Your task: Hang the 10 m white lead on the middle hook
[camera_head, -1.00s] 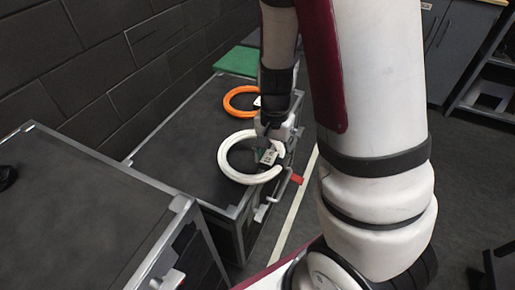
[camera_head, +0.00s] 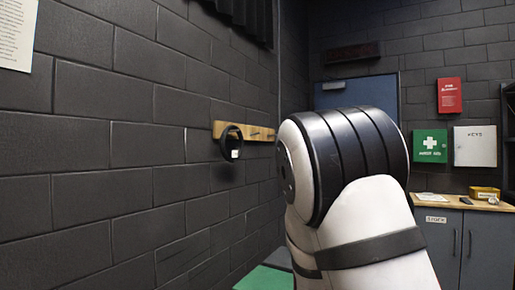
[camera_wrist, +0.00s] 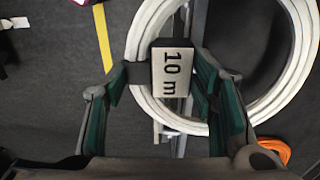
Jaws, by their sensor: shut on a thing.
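The white lead (camera_wrist: 141,60) is a thick coil in the wrist view, with a "10 m" tag (camera_wrist: 172,82). My gripper (camera_wrist: 166,76) has its green-padded fingers on either side of this tag and is shut on the lead there. The coil extends beyond the fingers, above the case edge and floor. In the head view a wooden hook rail (camera_head: 247,131) is fixed to the dark block wall. A black coil (camera_head: 231,155) with a white tag hangs at its left end. The middle hook (camera_head: 254,135) is small and looks bare. My arm hides my gripper and the rail's right end there.
An orange coil (camera_wrist: 274,149) lies low at the right in the wrist view. A yellow floor line (camera_wrist: 103,38) runs at the left. A green surface (camera_head: 263,278) is below the rail. A cabinet (camera_head: 447,240) with a wooden top stands at the right.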

